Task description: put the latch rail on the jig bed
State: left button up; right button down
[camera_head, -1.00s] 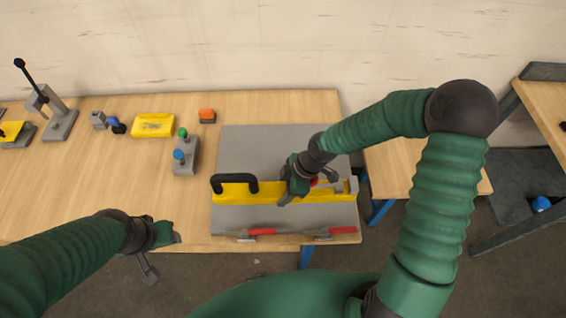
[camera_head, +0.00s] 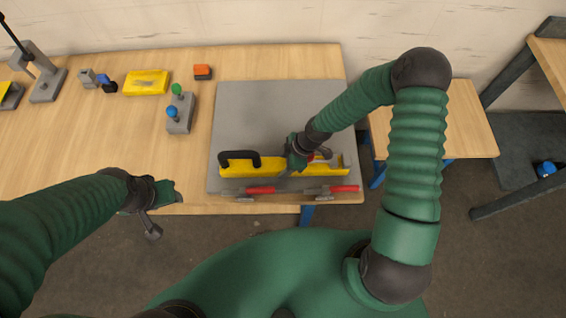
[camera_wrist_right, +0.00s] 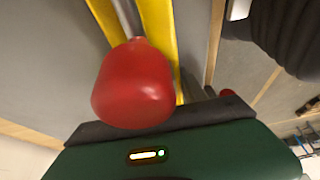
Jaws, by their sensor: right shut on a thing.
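The latch rail is a long yellow bar (camera_head: 235,169) with a black handle at its left end, over the front part of the grey jig bed (camera_head: 270,108). I cannot tell whether it touches the bed. My right gripper (camera_head: 297,162) is shut on the rail right of its middle, hiding part of it. In the right wrist view, a red knob on a grey rod (camera_wrist_right: 133,85) covers part of the yellow rail (camera_wrist_right: 160,22); the fingertips are hidden. My left gripper (camera_head: 165,210) is open and empty off the table's front edge.
Two red-handled clamps (camera_head: 262,190) (camera_head: 328,190) lie along the bed's front edge. Left of the bed stand a grey block with green and blue knobs (camera_head: 180,115), a yellow block (camera_head: 146,82) and an orange block (camera_head: 203,72). The bed's rear part is clear.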

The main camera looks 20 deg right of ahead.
jog(key=c, duration=0.6)
grip_release()
jog(key=shift+a, duration=0.15)
jog(key=shift+d+r, duration=0.25)
jog(key=shift+r, duration=0.05)
jog(key=v, duration=1.1)
jog(key=shift+r, duration=0.15)
